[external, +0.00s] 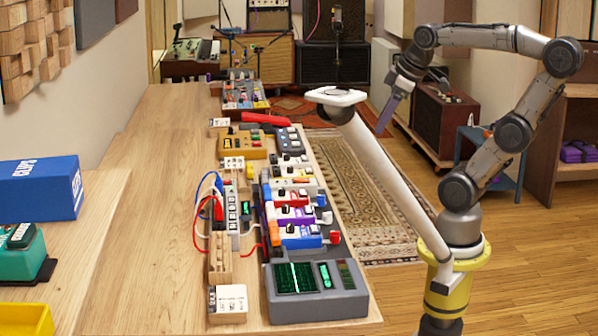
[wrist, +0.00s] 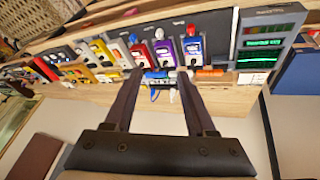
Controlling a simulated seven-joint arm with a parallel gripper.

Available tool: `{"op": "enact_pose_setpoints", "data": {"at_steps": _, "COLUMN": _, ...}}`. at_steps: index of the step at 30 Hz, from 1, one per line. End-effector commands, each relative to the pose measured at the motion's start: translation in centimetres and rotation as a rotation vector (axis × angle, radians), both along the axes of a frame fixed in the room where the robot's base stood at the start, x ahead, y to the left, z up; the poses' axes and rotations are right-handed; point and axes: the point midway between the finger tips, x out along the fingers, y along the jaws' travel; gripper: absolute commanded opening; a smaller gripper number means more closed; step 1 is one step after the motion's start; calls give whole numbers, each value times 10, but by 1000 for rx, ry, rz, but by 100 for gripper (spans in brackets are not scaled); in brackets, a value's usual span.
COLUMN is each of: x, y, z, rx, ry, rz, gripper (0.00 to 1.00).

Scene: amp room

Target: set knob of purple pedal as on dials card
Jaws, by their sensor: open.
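The purple pedal (external: 295,216) sits in the row of pedals on the bench, between a red pedal (external: 293,198) and a blue one (external: 301,237). A dark knob shows on its top, but its pointer is too small to read. In the wrist view the purple pedal (wrist: 165,54) lies beyond my fingertips. A white card (external: 228,299) stands on a wooden block at the bench's near end; its marks are unreadable, so I cannot tell if it is the dials card. My gripper (external: 384,120) is open and empty, right of the bench and apart from the pedals.
A grey unit with green displays (external: 316,292) stands at the near end of the pedal row. A power strip (external: 232,212) with red and blue cables lies left of the pedals. A white-topped lamp-like post (external: 337,97) rises between my arm and the bench.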

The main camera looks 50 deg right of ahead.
Motion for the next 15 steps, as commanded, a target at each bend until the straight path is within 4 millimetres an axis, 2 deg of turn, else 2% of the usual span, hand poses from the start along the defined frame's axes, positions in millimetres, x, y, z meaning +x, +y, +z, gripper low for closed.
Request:
{"op": "enact_pose_setpoints", "data": {"at_steps": 3, "x": 30, "y": 4, "z": 12, "rx": -50, "ry": 41, "rz": 116, "gripper": 56}}
{"op": "enact_pose_setpoints", "data": {"at_steps": 8, "x": 80, "y": 13, "z": 18, "rx": -112, "ry": 111, "rz": 287, "gripper": 56}}
{"op": "enact_pose_setpoints", "data": {"at_steps": 11, "x": 114, "y": 22, "z": 13, "rx": -142, "ry": 161, "rz": 391, "gripper": 56}}
{"op": "enact_pose_setpoints", "data": {"at_steps": 15, "x": 160, "y": 36, "z": -6, "rx": -169, "ry": 237, "rz": 516, "gripper": 56}}
